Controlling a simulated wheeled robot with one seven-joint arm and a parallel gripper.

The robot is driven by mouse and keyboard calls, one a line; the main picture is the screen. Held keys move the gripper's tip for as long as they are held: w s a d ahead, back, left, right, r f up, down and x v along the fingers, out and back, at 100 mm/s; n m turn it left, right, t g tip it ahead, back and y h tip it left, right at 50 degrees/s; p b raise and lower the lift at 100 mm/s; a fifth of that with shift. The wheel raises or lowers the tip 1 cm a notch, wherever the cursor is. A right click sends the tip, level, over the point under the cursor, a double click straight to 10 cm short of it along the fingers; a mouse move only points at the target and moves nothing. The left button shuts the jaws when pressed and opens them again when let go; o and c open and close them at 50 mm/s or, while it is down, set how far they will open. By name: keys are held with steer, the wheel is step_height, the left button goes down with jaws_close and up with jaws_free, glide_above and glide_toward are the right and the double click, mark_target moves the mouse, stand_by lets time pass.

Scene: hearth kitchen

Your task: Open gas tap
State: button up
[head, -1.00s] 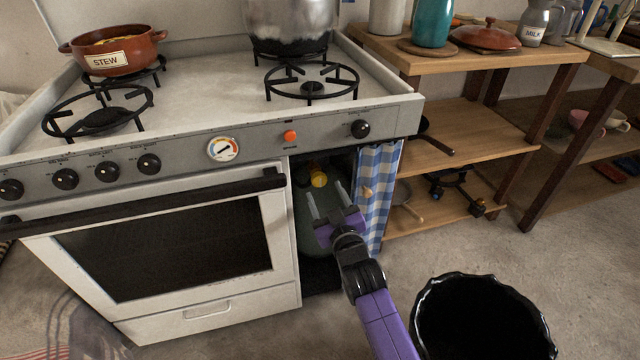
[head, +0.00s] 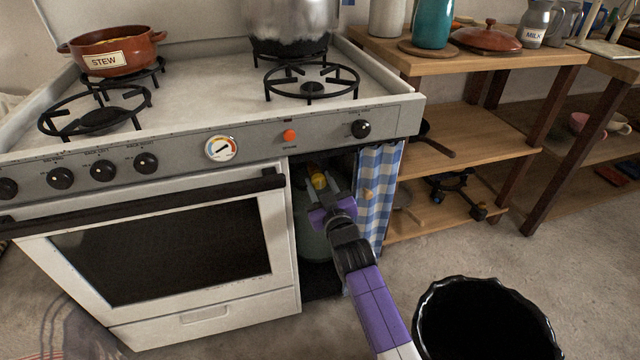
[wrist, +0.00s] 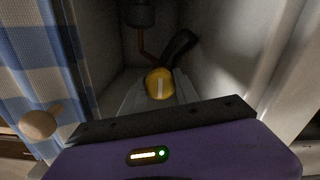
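The gas tap is a round yellow knob (head: 319,181) with a pale bar across its face. It sits on top of a dark green gas cylinder (head: 313,242) inside the open compartment right of the oven. My gripper (head: 321,186) reaches into the compartment with its fingers pointing at the knob. In the wrist view the yellow knob (wrist: 159,84) lies between the grey fingertips of my gripper (wrist: 160,92), one on each side. The fingers look open; I cannot tell whether they touch the knob. My purple gripper body hides part of the cylinder.
A blue-and-white checked curtain (head: 377,205) hangs close on the compartment's right, with a wooden knob (wrist: 40,124) in front. The white oven (head: 200,312) stands on the left. A black bin (head: 480,285) stands on the floor at lower right, near my arm.

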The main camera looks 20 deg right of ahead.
jaws_close()
steer(key=shift+n, duration=0.3)
steer(key=n, duration=0.3)
steer(key=shift+n, duration=0.3)
steer(key=n, duration=0.4)
steer(key=shift+n, duration=0.3)
steer(key=n, duration=0.9)
